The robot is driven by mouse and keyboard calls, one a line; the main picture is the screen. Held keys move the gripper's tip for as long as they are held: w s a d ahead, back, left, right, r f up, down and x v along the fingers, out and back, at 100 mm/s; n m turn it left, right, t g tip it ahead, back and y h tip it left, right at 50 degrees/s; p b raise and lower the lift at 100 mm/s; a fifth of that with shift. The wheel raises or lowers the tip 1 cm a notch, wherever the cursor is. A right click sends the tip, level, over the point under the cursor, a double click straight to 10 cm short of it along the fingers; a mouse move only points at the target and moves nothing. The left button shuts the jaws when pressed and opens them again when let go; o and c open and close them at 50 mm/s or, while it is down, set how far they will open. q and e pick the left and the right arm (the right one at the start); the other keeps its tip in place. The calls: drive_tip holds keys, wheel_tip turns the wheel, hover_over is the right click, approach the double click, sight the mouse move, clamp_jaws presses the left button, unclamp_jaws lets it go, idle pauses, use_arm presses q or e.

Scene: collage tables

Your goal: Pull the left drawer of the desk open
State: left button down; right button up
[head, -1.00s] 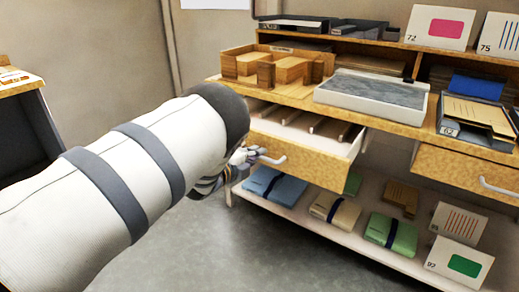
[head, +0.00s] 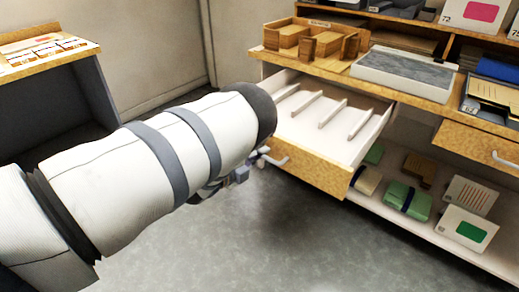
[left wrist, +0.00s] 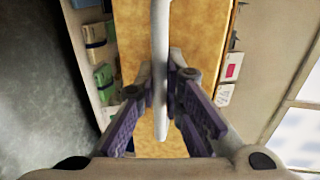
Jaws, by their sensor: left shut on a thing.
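The left drawer (head: 310,165) of the desk (head: 415,98) stands well out, and its pale inside with several thin dividers shows. Its front is wood with a light bar handle (head: 274,159). My left gripper (head: 262,157) is at this handle, partly hidden behind my arm in the head view. In the left wrist view the handle (left wrist: 160,60) runs between the two fingers of my left gripper (left wrist: 165,100), with the wooden drawer front (left wrist: 205,35) behind it. The gripper is shut on the handle. My right gripper is not in view.
The right drawer (head: 475,142) is shut. A wooden organizer (head: 312,42) and a grey-topped tray (head: 403,70) stand on the desk. Green packets (head: 405,200) and cards lie on the lower shelf. Another table (head: 45,50) is at the left. The floor before the desk is clear.

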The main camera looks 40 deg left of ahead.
use_arm(q)
drive_tip(key=shift+s+f, duration=0.1)
drive_tip(key=shift+s, duration=0.05)
drive_tip(key=c, duration=2)
unclamp_jaws()
drive_tip(key=shift+o, duration=0.2)
drive_tip(key=shift+s, duration=0.15)
drive_tip(key=v, duration=1.2)
